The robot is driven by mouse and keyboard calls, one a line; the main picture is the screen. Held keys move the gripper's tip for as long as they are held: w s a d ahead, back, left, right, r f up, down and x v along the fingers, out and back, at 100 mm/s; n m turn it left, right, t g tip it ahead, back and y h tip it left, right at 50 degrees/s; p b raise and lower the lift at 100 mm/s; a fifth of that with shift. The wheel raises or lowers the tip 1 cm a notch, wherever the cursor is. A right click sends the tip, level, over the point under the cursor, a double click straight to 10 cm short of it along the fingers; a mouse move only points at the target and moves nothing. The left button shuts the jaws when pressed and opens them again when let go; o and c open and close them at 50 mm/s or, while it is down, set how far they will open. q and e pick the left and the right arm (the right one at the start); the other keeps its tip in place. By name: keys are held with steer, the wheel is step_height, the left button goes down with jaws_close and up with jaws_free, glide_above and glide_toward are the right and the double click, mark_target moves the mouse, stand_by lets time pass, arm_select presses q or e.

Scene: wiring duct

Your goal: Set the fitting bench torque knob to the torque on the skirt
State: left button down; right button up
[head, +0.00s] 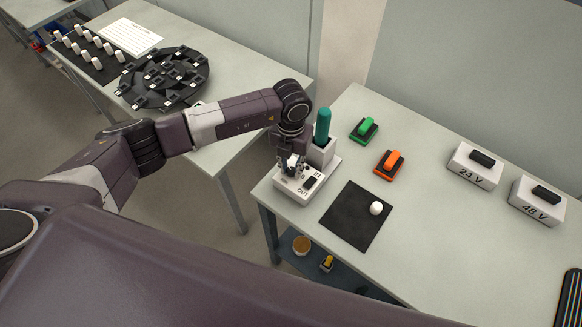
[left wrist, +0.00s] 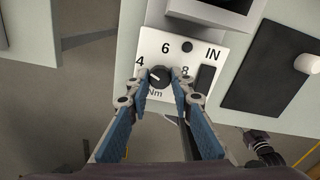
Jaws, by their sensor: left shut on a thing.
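The torque knob (left wrist: 158,77) is small, black and round, on a white panel (left wrist: 195,46) marked 4, 6, 8 and Nm. Its white pointer line slants up and left, towards the 4. My left gripper (left wrist: 161,75) is shut on the knob, one fingertip on each side. In the head view my left gripper (head: 291,164) reaches down onto the white fitting bench box (head: 310,188), marked IN and OUT, and hides the knob. I cannot make out a torque value on a skirt.
A teal-handled tool (head: 322,126) stands upright close beside the gripper. A black mat (head: 352,222) with a white cylinder (head: 376,208), green (head: 364,129) and orange (head: 389,161) pieces, and 24 V (head: 474,167) and 48 V (head: 537,201) boxes are on the table. The table's front middle is clear.

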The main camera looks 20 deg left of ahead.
mark_target(291, 170)
arm_select(q)
steer(key=m+b, duration=0.3)
steer(key=b, duration=0.1)
steer(key=m+b, duration=0.4)
steer(key=b, duration=0.1)
steer(key=m+b, duration=0.3)
steer(key=b, duration=0.2)
steer(key=shift+w+f+m, duration=0.1)
steer(key=shift+f+m, duration=0.15)
steer(key=shift+m, duration=0.05)
steer(key=shift+r+m+b, duration=0.25)
steer(key=shift+m+b, duration=1.15)
steer(key=shift+b, duration=0.1)
steer(key=c, duration=1.7)
jaws_free()
steer(key=shift+r, duration=0.15)
step_height(291, 170, up, 12)
steer(key=shift+f, duration=0.1)
